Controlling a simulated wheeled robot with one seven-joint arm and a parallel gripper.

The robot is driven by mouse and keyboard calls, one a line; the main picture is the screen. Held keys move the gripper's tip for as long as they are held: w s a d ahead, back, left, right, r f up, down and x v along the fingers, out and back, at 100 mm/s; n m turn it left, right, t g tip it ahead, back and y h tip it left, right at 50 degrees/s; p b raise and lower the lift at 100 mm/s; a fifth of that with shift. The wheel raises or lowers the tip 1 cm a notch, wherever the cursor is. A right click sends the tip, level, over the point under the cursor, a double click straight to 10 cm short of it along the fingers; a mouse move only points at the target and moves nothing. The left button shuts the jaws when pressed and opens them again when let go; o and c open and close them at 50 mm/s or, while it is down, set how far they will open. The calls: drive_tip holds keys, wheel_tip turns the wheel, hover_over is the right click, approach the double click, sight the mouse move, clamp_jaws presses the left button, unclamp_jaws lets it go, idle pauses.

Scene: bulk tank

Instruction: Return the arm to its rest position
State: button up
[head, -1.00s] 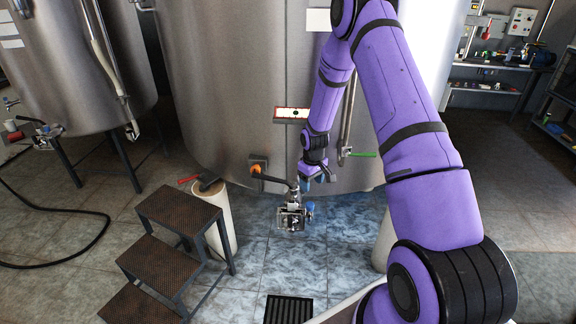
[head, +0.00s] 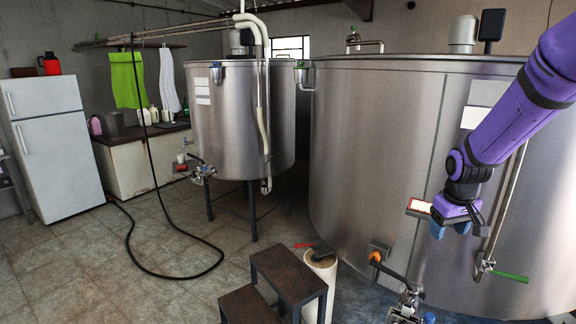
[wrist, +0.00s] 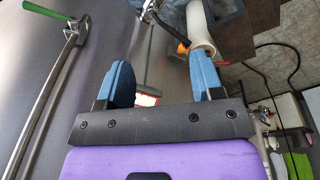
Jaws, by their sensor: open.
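My purple arm reaches in from the right of the head view, in front of the large steel tank (head: 380,150). My gripper (head: 451,229) hangs at its end near the tank wall, with blue fingers. In the wrist view the two blue fingers of my gripper (wrist: 164,82) stand wide apart with nothing held between them. A small white and red panel (head: 419,206) on the tank is just left of my gripper, and it shows between the fingers in the wrist view (wrist: 146,99).
An outlet valve (head: 405,305) sits low on the tank, below my gripper. A green-handled valve (head: 510,276) is at lower right. Dark steps (head: 290,275) and a pale cylinder (head: 320,285) stand before the tank. A black hose (head: 180,270) lies on the open floor at left.

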drive_tip(key=s+a+r+t, duration=0.1)
drive_tip(key=s+a+r, duration=0.2)
drive_tip(key=s+r, duration=0.4)
drive_tip(key=s+a+r+t, duration=0.1)
drive_tip(key=s+a+r, duration=0.2)
drive_tip(key=s+r, duration=0.4)
drive_tip(key=s+a+r, duration=0.1)
drive_tip(key=s+r, duration=0.1)
drive_tip(key=s, duration=0.5)
drive_tip(key=s+a+r+m+t, duration=0.1)
drive_tip(key=s+a+r, duration=0.1)
drive_tip(key=s, duration=0.6)
drive_tip(key=shift+r+y, duration=0.35)
drive_tip(key=shift+y, duration=0.05)
